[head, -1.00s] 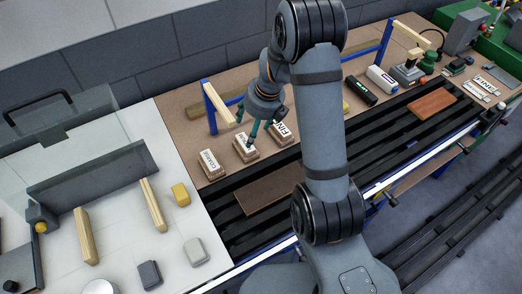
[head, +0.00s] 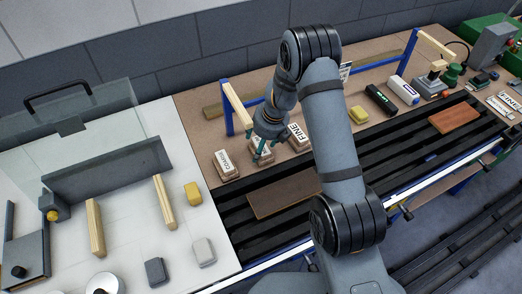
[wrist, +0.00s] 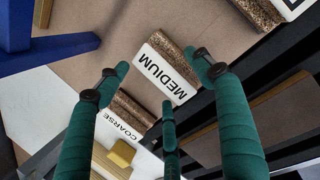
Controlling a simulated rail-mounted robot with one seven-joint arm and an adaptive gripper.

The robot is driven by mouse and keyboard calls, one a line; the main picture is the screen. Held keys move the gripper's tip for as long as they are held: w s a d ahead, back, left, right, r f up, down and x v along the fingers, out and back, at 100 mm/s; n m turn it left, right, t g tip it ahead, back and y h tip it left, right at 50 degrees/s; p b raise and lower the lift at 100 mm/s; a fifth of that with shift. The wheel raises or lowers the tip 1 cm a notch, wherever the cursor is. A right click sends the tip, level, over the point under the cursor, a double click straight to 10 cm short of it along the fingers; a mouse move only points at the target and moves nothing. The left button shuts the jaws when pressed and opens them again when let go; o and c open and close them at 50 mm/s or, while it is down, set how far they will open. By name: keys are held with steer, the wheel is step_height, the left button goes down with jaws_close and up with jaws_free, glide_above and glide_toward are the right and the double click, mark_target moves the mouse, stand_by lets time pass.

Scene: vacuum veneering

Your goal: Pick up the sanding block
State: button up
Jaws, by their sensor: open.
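Three sanding blocks with white labelled tops and rough brown sides stand in a row on the brown bench. The COARSE block (head: 226,163) is on the left and the FINE block (head: 299,136) on the right. The MEDIUM block (wrist: 166,70) lies between them, largely covered by my gripper in the head view. My gripper (head: 260,157) is pointed down over the MEDIUM block. In the wrist view its three green fingers (wrist: 162,75) are spread around the MEDIUM label. I cannot tell whether any finger touches the block. The COARSE block (wrist: 122,125) also shows there, partly hidden.
A blue-legged frame with a wooden bar (head: 236,103) stands close behind the gripper. A brown veneer panel (head: 285,195) lies on black slats in front. A white table (head: 130,225) on the left holds wooden strips and a yellow block (head: 193,193).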

mark_target(256, 143)
steer(key=shift+c, duration=0.8)
steer(key=c, duration=1.1)
steer(key=shift+c, duration=0.8)
steer(key=shift+r, duration=0.1)
steer(key=shift+r+p, duration=0.3)
steer(key=shift+r, duration=0.25)
steer(key=shift+c, duration=0.6)
step_height(256, 143, up, 3)
steer(key=shift+w+a+f+p, duration=0.1)
steer(key=shift+p, duration=0.45)
steer(key=s+d+r+b, duration=0.2)
steer(key=d+r, duration=0.5)
steer(key=d, duration=0.4)
steer(key=shift+d, duration=0.4)
